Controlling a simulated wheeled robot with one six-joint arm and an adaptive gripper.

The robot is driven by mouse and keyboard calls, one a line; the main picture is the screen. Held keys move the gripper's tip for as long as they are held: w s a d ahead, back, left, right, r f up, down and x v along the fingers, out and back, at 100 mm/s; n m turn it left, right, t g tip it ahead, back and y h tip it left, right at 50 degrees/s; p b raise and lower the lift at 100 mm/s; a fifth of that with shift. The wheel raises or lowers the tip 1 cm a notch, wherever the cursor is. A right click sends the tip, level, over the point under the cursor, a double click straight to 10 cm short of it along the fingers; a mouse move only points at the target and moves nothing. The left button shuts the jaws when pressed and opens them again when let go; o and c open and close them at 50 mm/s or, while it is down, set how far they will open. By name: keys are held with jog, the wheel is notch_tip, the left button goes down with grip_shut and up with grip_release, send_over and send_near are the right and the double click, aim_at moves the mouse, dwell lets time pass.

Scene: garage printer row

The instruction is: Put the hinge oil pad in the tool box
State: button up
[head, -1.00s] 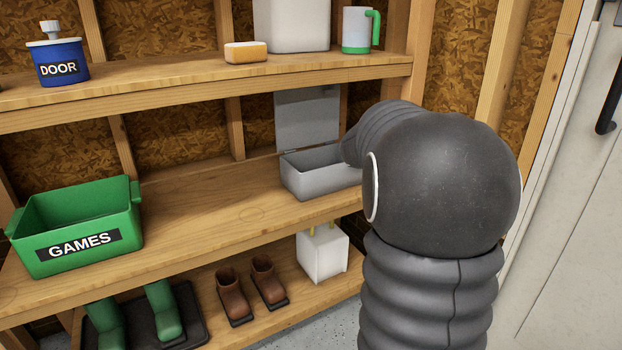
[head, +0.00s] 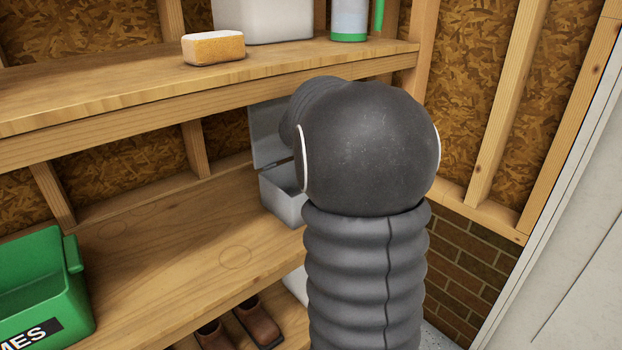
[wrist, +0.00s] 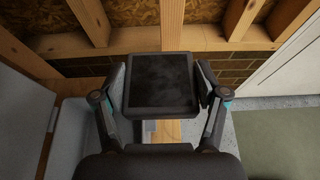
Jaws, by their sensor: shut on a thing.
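A dark, flat, square pad (wrist: 160,82), which I take to be the hinge oil pad, is held between the two fingers of my gripper (wrist: 160,90) in the wrist view. The grey tool box (head: 279,198) stands on the middle shelf in the head view, its lid (head: 268,135) raised at the back. My dark arm hides its right part and also hides my gripper and the pad there. In the wrist view, a pale grey box wall, probably the tool box (wrist: 75,130), shows left of the pad. The pad appears to be beside it, not inside.
A green bin (head: 40,285) stands left on the middle shelf, with bare wood between it and the tool box. Brown boots (head: 255,322) are below.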

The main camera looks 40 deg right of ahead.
jog(key=shift+w+a+f, duration=0.65)
jog(key=shift+w+f, duration=1)
jog(key=shift+f, duration=0.05)
jog(key=shift+w+a+f, duration=0.65)
jog(key=shift+w+f, duration=1)
jog(key=shift+f, duration=0.1)
jog(key=shift+w+a+f, duration=0.65)
jog(key=shift+w+f, duration=1)
jog(key=shift+f, duration=0.05)
jog(key=shift+f+b, duration=0.6)
jog(key=o, duration=1.4)
jog(key=shift+r, duration=0.15)
jog(key=shift+r+p, duration=0.2)
jog(key=shift+p, duration=0.3)
jog(key=v, duration=1.2)
jog(key=shift+r, duration=0.3)
